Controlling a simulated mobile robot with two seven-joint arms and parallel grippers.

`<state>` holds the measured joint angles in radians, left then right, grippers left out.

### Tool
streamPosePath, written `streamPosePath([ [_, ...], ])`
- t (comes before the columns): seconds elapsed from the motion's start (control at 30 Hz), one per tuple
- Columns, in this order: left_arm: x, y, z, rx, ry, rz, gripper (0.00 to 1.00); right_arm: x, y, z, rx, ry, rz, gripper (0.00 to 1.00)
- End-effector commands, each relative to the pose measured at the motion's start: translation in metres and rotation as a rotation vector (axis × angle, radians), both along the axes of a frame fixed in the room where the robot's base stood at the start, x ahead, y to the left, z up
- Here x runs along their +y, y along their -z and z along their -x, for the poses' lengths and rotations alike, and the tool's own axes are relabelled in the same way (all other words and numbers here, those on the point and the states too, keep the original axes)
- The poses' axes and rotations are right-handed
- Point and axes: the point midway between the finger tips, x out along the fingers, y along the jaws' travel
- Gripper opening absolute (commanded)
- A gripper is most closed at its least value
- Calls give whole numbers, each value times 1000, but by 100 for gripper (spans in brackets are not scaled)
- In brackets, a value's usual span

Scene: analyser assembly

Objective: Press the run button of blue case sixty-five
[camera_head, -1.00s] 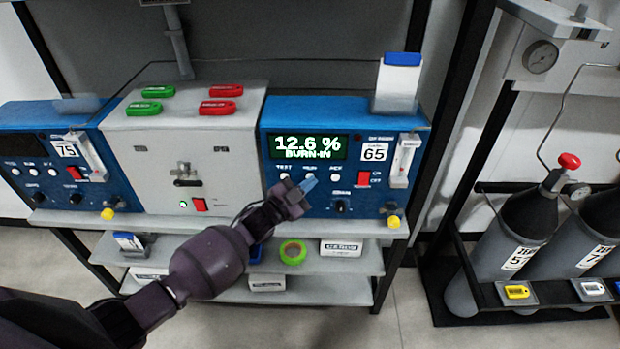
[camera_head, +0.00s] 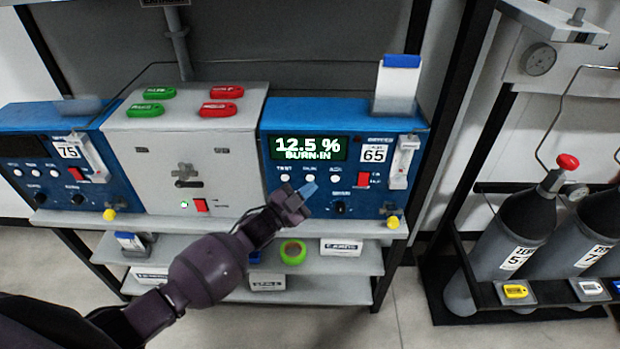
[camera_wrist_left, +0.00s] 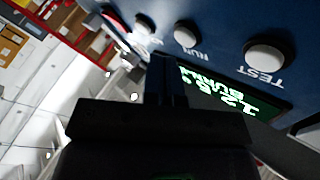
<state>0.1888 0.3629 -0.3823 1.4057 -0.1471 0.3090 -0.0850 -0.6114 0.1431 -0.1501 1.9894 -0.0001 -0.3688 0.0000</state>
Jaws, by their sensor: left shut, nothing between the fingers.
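Blue case sixty-five (camera_head: 410,118) stands on the shelf, its label reading 65. Its lit display (camera_head: 308,148) reads 12.5 % BURN-IN. Below the display is a row of three white buttons; the run button (camera_head: 309,178) is the middle one. My left gripper (camera_head: 308,190) is shut and empty, its tip just below the run button in the head view. In the left wrist view the shut fingers (camera_wrist_left: 165,75) point at the panel near the run button (camera_wrist_left: 187,34), with the test button (camera_wrist_left: 265,56) to the right. I cannot tell whether the tip touches the panel.
A grey cabinet (camera_head: 150,160) with green and red tags on top stands left of the case. Another blue case (camera_head: 45,190), labelled 75, is farther left. A red switch (camera_head: 363,178), a dark knob (camera_head: 340,208) and a yellow knob (camera_head: 392,222) sit on case sixty-five. Gas cylinders (camera_head: 510,235) stand right.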

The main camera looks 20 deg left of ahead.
Motion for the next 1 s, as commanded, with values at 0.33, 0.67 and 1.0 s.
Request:
streamPosePath([
  [0.33, -5, -1, 17, 1, -1, 0, 0, 1, -15, -7, -15, -4, 0, 57],
  [0.67, -12, -1, 42, 0, 0, 1, 0, 2, -31, -11, -24, -6, -1, 57],
  [1.0, -14, 0, 48, -1, 1, 0, 0, 1, -29, -5, -13, -2, 0, 57],
])
